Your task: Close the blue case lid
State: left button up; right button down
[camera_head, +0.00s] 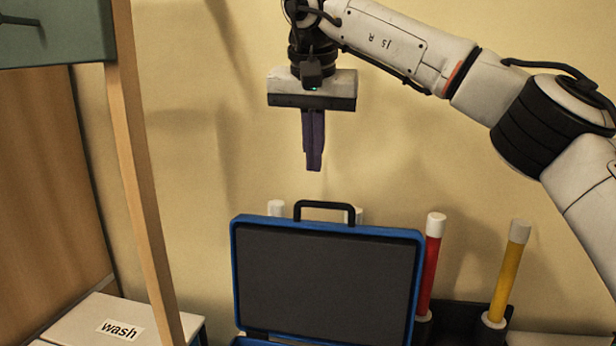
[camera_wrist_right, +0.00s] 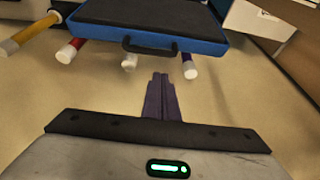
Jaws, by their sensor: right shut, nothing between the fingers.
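The blue case stands open, with its raised lid (camera_head: 325,275) showing a dark grey inner face and a blue rim. A black handle (camera_head: 325,207) sits at the lid's top edge. The lower part of the case is mostly cut off by the picture's bottom edge. My right gripper (camera_head: 314,168) points down above the lid, shut and empty, apart from the handle. In the right wrist view, the gripper (camera_wrist_right: 161,78) is below the handle (camera_wrist_right: 155,47) in the picture, and the lid (camera_wrist_right: 155,15) shows at the top. My left gripper is not in view.
A red tube (camera_head: 431,265) and a yellow tube (camera_head: 508,272) with white caps stand in a dark rack right of the lid. More white caps show behind the lid. A box labelled "wash" (camera_head: 90,318) is at lower left, beside a wooden post (camera_head: 140,190).

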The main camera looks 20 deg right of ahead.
jog(key=shift+h, duration=0.4)
jog(key=shift+s+d+f+b, duration=0.1)
jog(key=shift+d+f, duration=0.3)
jog(key=shift+f, duration=0.7)
jog(key=shift+d+f+b, duration=0.15)
jog(key=shift+d+f, duration=0.3)
jog(key=shift+f, duration=0.65)
jog(key=shift+s+d+f+b, duration=0.1)
jog(key=shift+d+f, duration=0.3)
jog(key=shift+f, duration=0.7)
